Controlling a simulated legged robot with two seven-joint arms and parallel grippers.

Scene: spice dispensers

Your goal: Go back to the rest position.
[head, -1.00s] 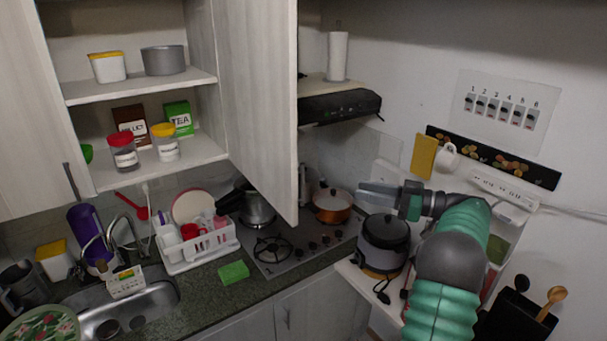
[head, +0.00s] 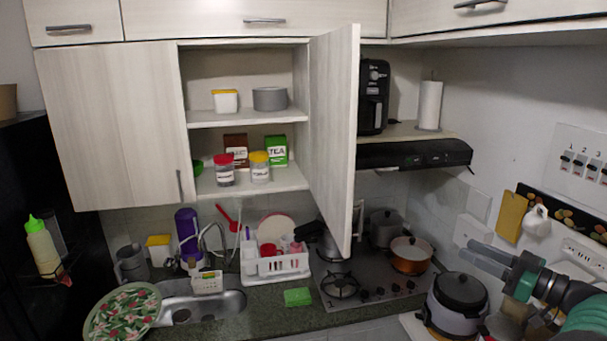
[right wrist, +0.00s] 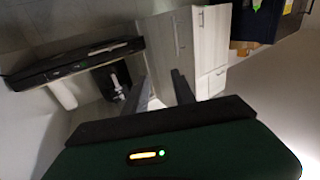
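My right gripper (head: 473,255) is at the lower right of the head view, above and beside the rice cooker (head: 460,297). Its fingers point left and are apart, with nothing between them. In the right wrist view the two fingers (right wrist: 160,80) also stand apart and empty. My left gripper is not in view. A red-lidded jar (head: 225,172) and a yellow-lidded jar (head: 260,170) stand upright on the lower shelf of the open wall cabinet (head: 250,116), well away from my right gripper.
The cabinet door (head: 335,140) stands open into the room. The counter holds a sink (head: 215,305), a dish rack (head: 277,268), a green sponge (head: 298,297) and a stove (head: 370,287) with pots. A range hood (head: 415,154) and a right wall with a hanging mug (head: 537,225) bound the right side.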

